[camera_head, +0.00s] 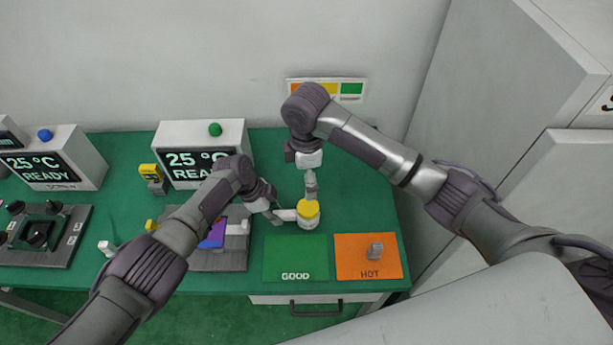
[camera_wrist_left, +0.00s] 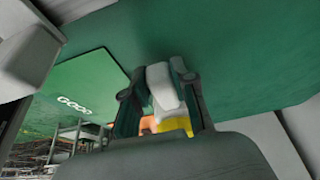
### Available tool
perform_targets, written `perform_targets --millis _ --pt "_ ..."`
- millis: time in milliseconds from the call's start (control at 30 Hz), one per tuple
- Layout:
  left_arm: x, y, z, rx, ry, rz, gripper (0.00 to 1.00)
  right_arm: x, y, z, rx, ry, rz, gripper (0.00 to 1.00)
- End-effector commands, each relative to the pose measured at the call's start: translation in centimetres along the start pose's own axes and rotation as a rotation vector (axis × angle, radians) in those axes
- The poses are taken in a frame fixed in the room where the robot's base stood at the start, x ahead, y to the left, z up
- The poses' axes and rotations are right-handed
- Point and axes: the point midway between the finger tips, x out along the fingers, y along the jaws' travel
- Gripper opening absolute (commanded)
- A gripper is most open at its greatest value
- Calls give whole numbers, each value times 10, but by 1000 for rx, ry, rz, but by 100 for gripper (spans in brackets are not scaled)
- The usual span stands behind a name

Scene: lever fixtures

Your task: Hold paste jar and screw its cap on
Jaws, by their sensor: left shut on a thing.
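The paste jar (camera_head: 308,223) is white and stands upright on the green table, just behind the green GOOD mat. Its yellow cap (camera_head: 308,209) sits on top; I cannot tell how tightly. My left gripper (camera_head: 283,215) comes from the left and is shut on a white part at the jar's side. In the left wrist view this white part (camera_wrist_left: 163,88) lies between the fingers (camera_wrist_left: 160,95), with the yellow cap (camera_wrist_left: 175,125) close by. My right gripper (camera_head: 311,190) points down right above the cap. Whether its fingers are open or touch the cap is too small to tell.
The green GOOD mat (camera_head: 296,261) and the orange HOT mat (camera_head: 350,259), with a small grey block (camera_head: 375,250) on it, lie in front. A READY display box (camera_head: 177,135) stands behind my left arm. Free table lies right of the jar.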

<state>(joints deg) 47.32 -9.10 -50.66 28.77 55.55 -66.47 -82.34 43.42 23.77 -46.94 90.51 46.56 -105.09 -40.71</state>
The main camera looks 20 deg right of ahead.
Motion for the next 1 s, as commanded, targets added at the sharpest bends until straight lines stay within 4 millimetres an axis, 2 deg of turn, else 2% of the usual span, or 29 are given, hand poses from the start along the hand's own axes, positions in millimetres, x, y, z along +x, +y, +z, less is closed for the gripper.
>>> perform_targets --millis 100,200,367,467,800,1000 --pt "0 0 0 0 0 0 0 1 -1 0 -166 2 -2 92" --pt "0 0 0 0 0 0 0 1 -2 0 -261 1 -2 92" --pt "0 0 0 0 0 0 0 4 -2 0 -328 1 -3 92" --pt "0 0 0 0 0 0 0 13 -2 0 -334 1 -6 92" --pt "0 0 0 0 0 0 0 76 -3 0 -331 0 -7 92" --pt "0 0 0 0 0 0 0 106 -2 0 -331 1 -5 92"
